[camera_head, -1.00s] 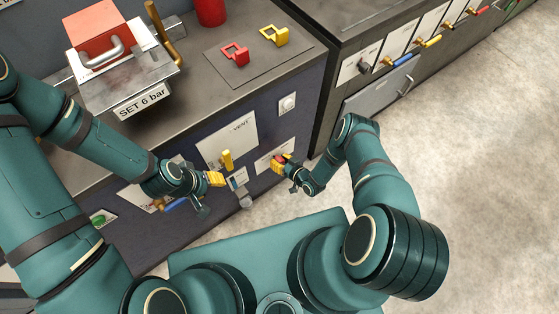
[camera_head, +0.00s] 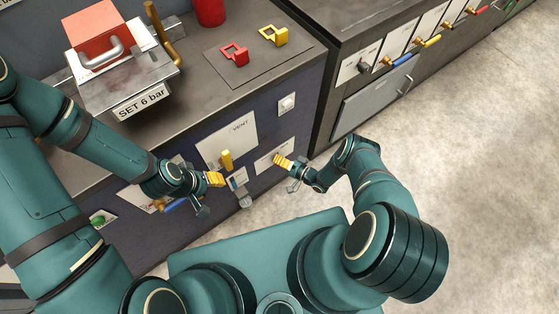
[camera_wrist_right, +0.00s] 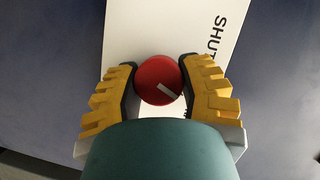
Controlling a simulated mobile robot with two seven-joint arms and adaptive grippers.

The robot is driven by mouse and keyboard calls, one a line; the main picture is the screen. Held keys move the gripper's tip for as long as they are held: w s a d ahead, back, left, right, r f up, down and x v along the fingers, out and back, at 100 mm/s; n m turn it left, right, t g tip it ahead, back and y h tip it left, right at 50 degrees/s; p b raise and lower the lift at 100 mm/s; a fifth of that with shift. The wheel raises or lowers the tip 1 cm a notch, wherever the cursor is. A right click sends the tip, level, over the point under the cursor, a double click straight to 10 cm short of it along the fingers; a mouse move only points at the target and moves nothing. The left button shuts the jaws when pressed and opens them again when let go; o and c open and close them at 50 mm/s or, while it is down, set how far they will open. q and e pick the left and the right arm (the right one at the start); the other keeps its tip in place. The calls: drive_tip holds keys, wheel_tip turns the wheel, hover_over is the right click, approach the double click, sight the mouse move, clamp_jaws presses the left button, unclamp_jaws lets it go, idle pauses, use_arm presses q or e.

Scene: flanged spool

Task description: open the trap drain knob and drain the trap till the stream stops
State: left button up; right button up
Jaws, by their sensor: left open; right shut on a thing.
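A round red knob (camera_wrist_right: 158,80) with a white pointer line sits on a white plate lettered "SHUT" in the right wrist view. The pointer line lies diagonal, sloping down to the right. My right gripper (camera_wrist_right: 158,82) is shut on the red knob, one yellow-padded finger on each side. In the head view the right gripper (camera_head: 284,161) reaches the right white plate (camera_head: 267,157) on the bench front and hides the knob. My left gripper (camera_head: 215,179) is open and empty in front of the panel, left of a small grey fitting (camera_head: 245,202). No stream can be made out.
A yellow handle (camera_head: 227,159) is on the VENT plate (camera_head: 240,137). Open floor (camera_head: 480,200) lies right.

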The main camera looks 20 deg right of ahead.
drive_tip(key=shift+w+m+y, duration=0.1)
drive_tip(key=shift+m+y, duration=0.3)
drive_tip(key=shift+m, duration=0.4)
drive_tip(key=shift+t, duration=0.3)
drive_tip(key=o, duration=1.2)
drive_tip(key=v, duration=0.7)
drive_tip(key=shift+d, duration=0.15)
